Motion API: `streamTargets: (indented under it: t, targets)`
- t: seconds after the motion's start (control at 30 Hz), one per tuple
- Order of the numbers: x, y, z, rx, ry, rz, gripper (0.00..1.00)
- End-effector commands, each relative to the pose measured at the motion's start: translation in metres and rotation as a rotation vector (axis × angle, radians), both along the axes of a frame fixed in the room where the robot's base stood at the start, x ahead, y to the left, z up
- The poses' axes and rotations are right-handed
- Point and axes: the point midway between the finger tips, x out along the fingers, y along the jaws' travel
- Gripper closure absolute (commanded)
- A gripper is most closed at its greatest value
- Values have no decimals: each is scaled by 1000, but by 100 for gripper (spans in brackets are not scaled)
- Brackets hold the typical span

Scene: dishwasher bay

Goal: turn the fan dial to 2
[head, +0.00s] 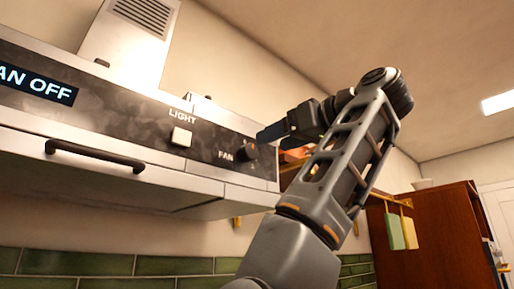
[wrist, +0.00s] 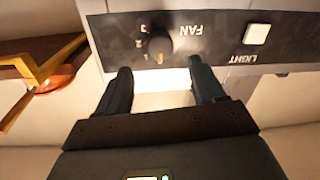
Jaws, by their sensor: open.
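The fan dial (wrist: 158,45) is a small dark round knob on the hood's black front panel, beside the word FAN. Small numerals are printed around one side of it. A small orange mark shows on the knob's edge toward my gripper in the wrist view. In the head view the dial (head: 251,152) is partly covered by my gripper (head: 263,137). My gripper (wrist: 160,72) is open and empty, its two fingers pointing at the panel, one to each side of the dial's line. The fingertips appear short of the knob. The hood display (head: 38,84) reads "AN OFF", its left end cut off.
A white LIGHT button (head: 181,137) sits left of the dial in the head view. A dark bar handle (head: 95,154) runs along the hood's lower front. A wooden shelf with a brass-coloured rail (wrist: 45,60) stands close beside the hood's end. Yellow and green cloths (head: 402,232) hang farther right.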

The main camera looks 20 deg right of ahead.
Motion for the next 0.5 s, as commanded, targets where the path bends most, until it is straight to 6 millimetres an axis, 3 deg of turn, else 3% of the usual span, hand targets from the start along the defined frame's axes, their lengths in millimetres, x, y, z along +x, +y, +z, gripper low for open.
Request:
streamTargets:
  t: [0.3, 0.5]
  targets:
    - [45, 19, 2, 0, 3, 2, 31]
    - [61, 25, 0, -1, 2, 0, 31]
